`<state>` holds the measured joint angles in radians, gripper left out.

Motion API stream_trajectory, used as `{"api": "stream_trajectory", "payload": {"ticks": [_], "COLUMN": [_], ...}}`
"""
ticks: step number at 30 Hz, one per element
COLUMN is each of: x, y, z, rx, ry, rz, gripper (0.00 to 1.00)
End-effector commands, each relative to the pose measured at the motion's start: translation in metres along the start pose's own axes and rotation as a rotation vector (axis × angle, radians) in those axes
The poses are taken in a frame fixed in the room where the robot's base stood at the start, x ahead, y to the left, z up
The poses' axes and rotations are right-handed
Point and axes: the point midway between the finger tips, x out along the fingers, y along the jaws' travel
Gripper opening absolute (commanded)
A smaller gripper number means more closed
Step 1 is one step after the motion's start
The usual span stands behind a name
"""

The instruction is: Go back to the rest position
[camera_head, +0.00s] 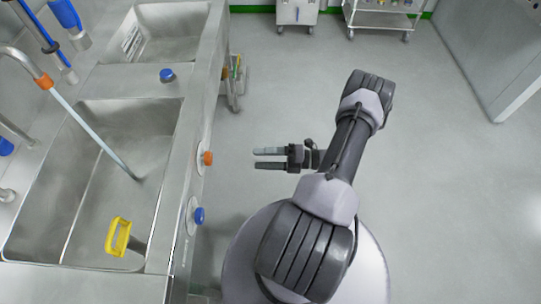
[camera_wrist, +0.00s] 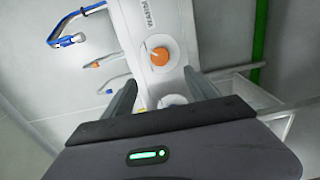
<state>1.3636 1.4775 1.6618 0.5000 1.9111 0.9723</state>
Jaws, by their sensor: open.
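My gripper (camera_head: 270,158) is open and empty in the head view. Its two fingers point left toward the front of the steel sink unit (camera_head: 205,110), with a gap between them and the unit. It hangs over the open floor beside my base. In the wrist view my gripper's fingers (camera_wrist: 165,98) stand apart at either side. Between and beyond them is the sink front with an orange knob (camera_wrist: 159,56). Nothing is held.
A steel cart (camera_head: 380,18) stands at the back. The floor (camera_head: 440,190) to the right is clear.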

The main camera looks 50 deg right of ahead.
Motion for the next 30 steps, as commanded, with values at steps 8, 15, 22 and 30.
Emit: {"api": "stream_trajectory", "payload": {"ticks": [8, 15, 22, 30], "x": [-0.027, -0.027, -0.016, 0.089], "y": [0.000, 0.000, 0.021, 0.183], "z": [0.000, 0.000, 0.004, -0.046], "rx": [0.000, 0.000, -0.098, -1.070], "ry": [0.000, 0.000, 0.088, 0.900], "rz": [0.000, 0.000, -0.049, -0.263], "gripper": [0.67, 0.67, 0.67, 0.67]}}
